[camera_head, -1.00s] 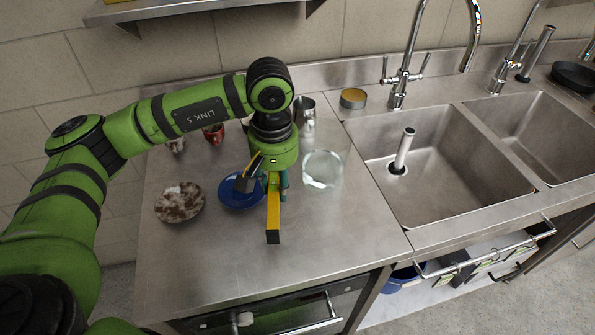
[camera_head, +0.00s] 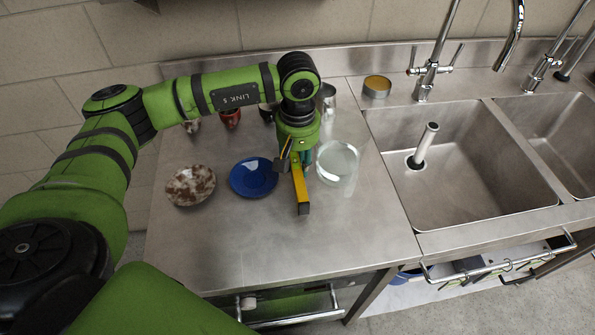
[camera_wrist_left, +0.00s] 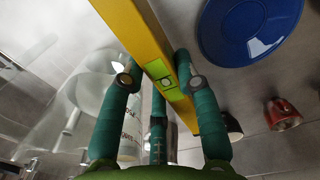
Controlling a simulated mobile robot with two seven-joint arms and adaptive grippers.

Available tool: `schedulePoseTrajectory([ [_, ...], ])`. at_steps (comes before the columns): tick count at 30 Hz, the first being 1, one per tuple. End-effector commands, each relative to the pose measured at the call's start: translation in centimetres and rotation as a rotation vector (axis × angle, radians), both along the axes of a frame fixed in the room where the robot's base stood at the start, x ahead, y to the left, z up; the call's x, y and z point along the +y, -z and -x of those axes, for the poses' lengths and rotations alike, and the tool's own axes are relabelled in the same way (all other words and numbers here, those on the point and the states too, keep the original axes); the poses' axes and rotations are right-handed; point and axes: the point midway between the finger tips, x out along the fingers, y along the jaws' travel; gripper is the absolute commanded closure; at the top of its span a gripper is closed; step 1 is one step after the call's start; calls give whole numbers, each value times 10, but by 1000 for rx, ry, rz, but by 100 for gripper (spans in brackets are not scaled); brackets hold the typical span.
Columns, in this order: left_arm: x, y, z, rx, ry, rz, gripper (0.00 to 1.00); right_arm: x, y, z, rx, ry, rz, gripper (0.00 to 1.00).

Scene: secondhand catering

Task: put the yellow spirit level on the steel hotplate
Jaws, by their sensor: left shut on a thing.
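The yellow spirit level (camera_head: 301,191) is a long yellow bar with a dark end, pointing toward the front in the head view. My left gripper (camera_head: 295,157) points down and is shut on it. In the wrist view the level (camera_wrist_left: 143,42) runs diagonally between the green fingers (camera_wrist_left: 160,82), with its vial showing. It appears held over the steel top; the gap beneath is hard to judge. The steel hotplate looks to be the flat steel top (camera_head: 265,245) above the oven front. My right gripper is not in view.
A blue plate (camera_head: 248,179) lies just left of the level, a brown-white plate (camera_head: 190,187) further left. A clear glass dish (camera_head: 337,163) stands close on the right. Cups, including a red one (camera_head: 230,118), stand behind. The front steel is clear; a sink (camera_head: 470,170) is right.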

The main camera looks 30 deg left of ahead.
Motion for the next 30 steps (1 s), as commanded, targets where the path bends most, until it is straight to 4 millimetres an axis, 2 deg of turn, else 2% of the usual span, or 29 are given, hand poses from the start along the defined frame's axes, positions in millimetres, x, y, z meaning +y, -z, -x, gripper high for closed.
schedulePoseTrajectory([
  [3,0,12,1,3,0,0,100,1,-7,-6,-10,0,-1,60],
  [10,0,44,0,1,0,1,100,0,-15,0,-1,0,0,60],
  [24,0,53,0,-2,1,1,100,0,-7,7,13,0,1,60],
  [25,0,52,0,-1,1,0,56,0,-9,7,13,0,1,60],
  [26,0,51,0,-1,1,0,45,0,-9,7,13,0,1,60],
  [30,0,51,0,-1,1,0,45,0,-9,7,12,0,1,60],
])
